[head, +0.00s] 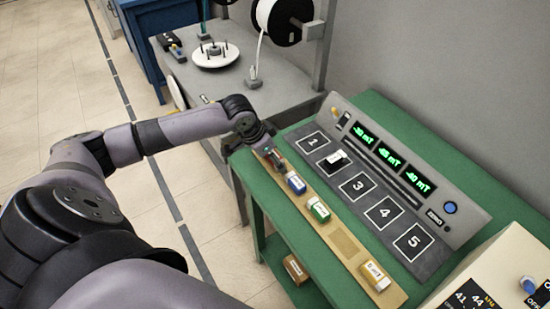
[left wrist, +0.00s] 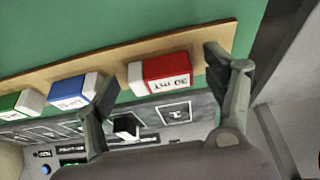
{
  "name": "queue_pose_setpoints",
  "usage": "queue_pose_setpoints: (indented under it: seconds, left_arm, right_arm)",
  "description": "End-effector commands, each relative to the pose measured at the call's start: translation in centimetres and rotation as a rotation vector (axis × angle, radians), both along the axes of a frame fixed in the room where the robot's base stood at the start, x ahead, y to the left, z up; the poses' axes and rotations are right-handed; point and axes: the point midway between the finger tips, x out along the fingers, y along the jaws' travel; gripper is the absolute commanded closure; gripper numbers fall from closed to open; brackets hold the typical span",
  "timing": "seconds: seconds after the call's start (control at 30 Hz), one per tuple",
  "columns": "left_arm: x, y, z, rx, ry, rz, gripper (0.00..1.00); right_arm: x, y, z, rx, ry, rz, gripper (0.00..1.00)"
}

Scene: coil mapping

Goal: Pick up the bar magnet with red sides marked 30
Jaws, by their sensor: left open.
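The bar magnet with red sides (left wrist: 167,66) lies on a tan strip in the left wrist view. Its white face reads 30 mT. In the head view the same magnet (head: 277,161) shows only partly, beside my gripper. My left gripper (left wrist: 148,80) is open, with one finger on each side of the red magnet in the picture. I cannot tell whether either finger touches it. In the head view my left gripper (head: 268,150) is at the far end of the strip. My right gripper is not in view.
A blue magnet (head: 296,183), a green magnet (head: 318,210) and an orange one (head: 375,277) lie along the tan strip (head: 343,242). A grey panel (head: 345,205) with numbered squares stands beside it, a black block (head: 334,160) on one square. The green tabletop (head: 270,202) borders the strip.

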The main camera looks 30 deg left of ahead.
Motion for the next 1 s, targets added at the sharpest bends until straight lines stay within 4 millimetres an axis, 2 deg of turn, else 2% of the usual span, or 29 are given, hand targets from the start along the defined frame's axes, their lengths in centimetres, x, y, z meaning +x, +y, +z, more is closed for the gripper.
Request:
queue_pose_setpoints:
  seconds: [0.07, 0.87, 1.0]
  left_arm:
    - [-0.01, 0.02, 0.01, 0.000, 0.000, 0.000, 0.24]
    - [-0.01, 0.03, 0.08, 0.000, 0.000, 0.001, 0.77]
    - [0.02, 0.02, 0.12, -0.001, -0.002, 0.001, 0.79]
  right_arm:
    - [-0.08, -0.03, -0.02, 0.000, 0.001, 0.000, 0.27]
    - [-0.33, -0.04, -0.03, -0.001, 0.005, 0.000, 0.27]
    - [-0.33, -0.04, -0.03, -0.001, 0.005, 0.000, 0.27]
